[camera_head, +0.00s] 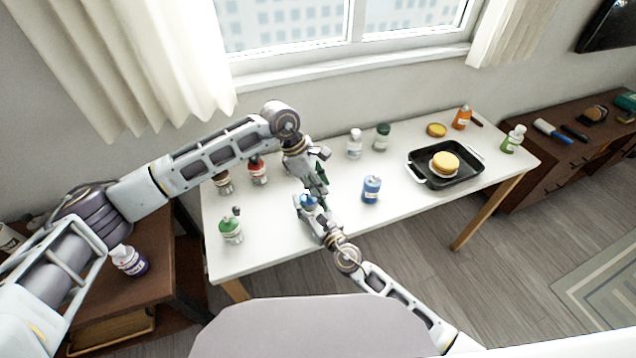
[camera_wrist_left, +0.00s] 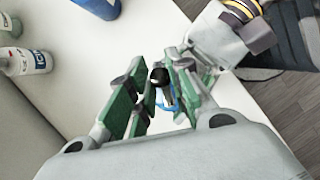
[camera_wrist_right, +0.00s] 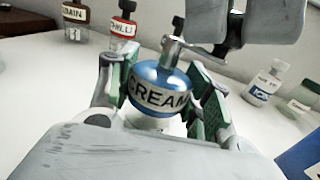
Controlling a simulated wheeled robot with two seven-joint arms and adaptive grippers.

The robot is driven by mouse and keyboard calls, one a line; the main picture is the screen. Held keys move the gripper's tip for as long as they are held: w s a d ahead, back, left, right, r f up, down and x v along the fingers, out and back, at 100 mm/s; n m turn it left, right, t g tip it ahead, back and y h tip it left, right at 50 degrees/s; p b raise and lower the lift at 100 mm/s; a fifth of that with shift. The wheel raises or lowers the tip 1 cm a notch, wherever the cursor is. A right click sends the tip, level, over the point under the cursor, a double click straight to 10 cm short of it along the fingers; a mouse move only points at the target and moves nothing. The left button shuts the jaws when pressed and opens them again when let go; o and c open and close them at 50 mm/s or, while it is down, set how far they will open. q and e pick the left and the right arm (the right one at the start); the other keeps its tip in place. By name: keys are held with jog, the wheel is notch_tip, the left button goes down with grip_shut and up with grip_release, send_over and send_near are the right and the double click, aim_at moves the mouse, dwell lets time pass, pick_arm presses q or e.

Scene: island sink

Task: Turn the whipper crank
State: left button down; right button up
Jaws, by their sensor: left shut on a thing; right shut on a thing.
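The whipper is a blue bottle labelled CREAM (camera_wrist_right: 158,90) with a white base and a metal crank (camera_wrist_right: 171,47) with a dark knob (camera_wrist_right: 178,24) on top. It stands upright in the right wrist view, and its blue part shows small in the head view (camera_head: 308,199). My right gripper (camera_wrist_right: 158,82) is shut around the blue body.
The table's front middle is clear.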

dwell(0.4)
pick_arm(q)
jog(key=c, duration=1.3)
grip_release()
jog(key=v, duration=1.2)
jog(key=shift+w, duration=0.1)
